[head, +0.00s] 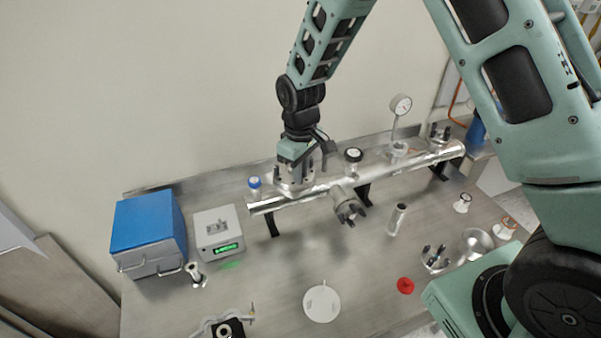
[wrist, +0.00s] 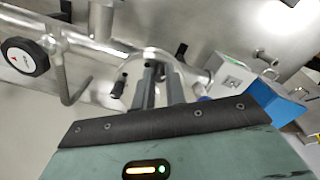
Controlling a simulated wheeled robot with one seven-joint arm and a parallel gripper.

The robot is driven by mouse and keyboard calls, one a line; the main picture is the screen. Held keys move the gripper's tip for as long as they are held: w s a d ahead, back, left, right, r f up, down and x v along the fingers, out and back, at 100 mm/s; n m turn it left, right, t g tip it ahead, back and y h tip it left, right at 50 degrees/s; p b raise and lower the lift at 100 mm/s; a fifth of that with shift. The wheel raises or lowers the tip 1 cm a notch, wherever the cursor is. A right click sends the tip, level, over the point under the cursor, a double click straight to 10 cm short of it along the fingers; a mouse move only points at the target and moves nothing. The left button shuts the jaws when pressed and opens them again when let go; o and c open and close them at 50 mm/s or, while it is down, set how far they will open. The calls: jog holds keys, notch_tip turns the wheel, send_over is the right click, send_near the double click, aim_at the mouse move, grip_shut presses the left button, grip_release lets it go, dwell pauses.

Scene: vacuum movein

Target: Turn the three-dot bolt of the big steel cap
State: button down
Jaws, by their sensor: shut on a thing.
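My gripper (head: 295,174) points down over the steel cap (head: 293,190) on the left upper port of the pipe. In the wrist view my fingers (wrist: 161,72) reach down close together at this cap (wrist: 135,66) and are shut on one of its bolts. The fingers hide most of that bolt, and I cannot make out its dots. Another dark bolt (wrist: 118,87) stands beside the fingers.
The steel pipe (head: 397,167) runs along the bench on black stands, with a valve knob (head: 353,155), a gauge (head: 401,104) and a front port (head: 348,208). A blue-lidded box (head: 148,222) and a grey meter (head: 218,232) stand left. Loose parts lie in front.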

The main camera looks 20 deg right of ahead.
jog(key=m, duration=0.3)
jog(key=shift+m, duration=0.4)
jog(key=m, duration=0.3)
jog(key=shift+r+m+b, duration=0.1)
jog(key=shift+m+b, duration=0.2)
jog(key=m+p, duration=0.1)
jog(key=m, duration=0.5)
jog(key=m+p, duration=0.1)
jog(key=m, duration=0.3)
jog(key=shift+w+r, duration=0.1)
jog(key=m+p, duration=0.2)
jog(key=m, duration=0.1)
jog(key=shift+m, duration=0.3)
jog(key=m+p, duration=0.2)
jog(key=m, duration=0.3)
jog(key=shift+m+p, duration=0.3)
jog(key=c, duration=1.7)
grip_release()
